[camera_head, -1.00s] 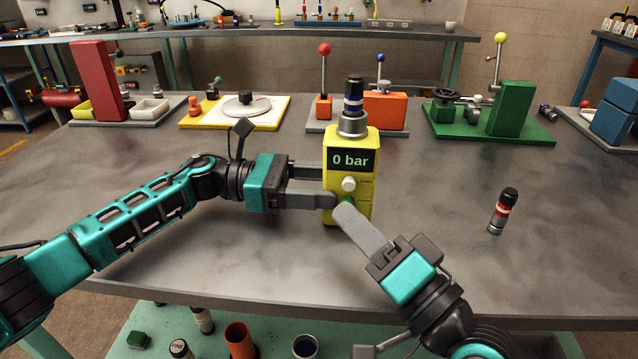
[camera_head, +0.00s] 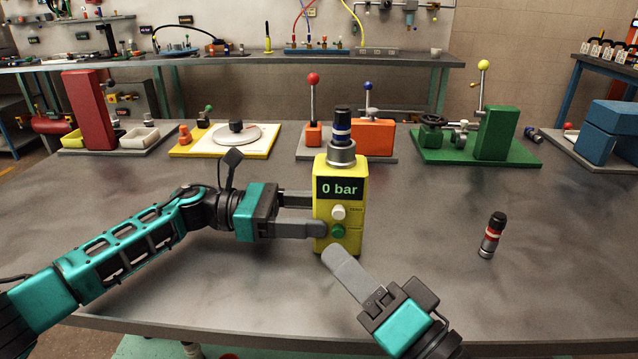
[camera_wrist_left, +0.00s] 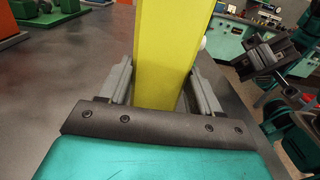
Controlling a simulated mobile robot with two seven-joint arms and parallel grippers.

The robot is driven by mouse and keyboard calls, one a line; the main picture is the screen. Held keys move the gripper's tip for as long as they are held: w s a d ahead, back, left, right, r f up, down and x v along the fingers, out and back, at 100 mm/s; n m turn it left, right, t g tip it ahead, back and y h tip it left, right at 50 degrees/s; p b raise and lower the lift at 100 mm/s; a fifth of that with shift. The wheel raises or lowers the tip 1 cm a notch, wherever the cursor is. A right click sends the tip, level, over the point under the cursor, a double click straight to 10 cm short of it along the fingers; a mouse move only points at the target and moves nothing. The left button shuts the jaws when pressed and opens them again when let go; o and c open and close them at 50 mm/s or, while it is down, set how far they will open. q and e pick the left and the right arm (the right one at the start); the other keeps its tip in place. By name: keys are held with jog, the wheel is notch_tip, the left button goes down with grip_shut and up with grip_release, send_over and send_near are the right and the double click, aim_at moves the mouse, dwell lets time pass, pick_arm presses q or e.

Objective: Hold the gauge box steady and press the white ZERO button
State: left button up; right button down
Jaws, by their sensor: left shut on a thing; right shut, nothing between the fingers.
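The yellow gauge box (camera_head: 328,222) stands upright on the grey table, and its display (camera_head: 340,189) reads "0 bar". The white ZERO button (camera_head: 339,212) is on its front, above a green button (camera_head: 337,231). A blue-banded black fitting (camera_head: 342,127) stands on top. My left gripper (camera_head: 316,215) is shut on the box from the left; in the left wrist view the yellow box (camera_wrist_left: 168,50) fills the space between its fingers. My right gripper (camera_head: 332,254) is shut and empty, its tips just below and in front of the box, apart from both buttons.
A red-banded black fitting (camera_head: 492,235) stands on the table to the right. Along the back are a green valve stand (camera_head: 497,133), an orange block stand (camera_head: 373,135), a yellow-edged white board (camera_head: 262,139) and a red post (camera_head: 88,110). The table front is clear.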

dwell(0.8)
pick_arm(q)
jog(key=o, duration=1.4)
jog(key=shift+c, duration=0.2)
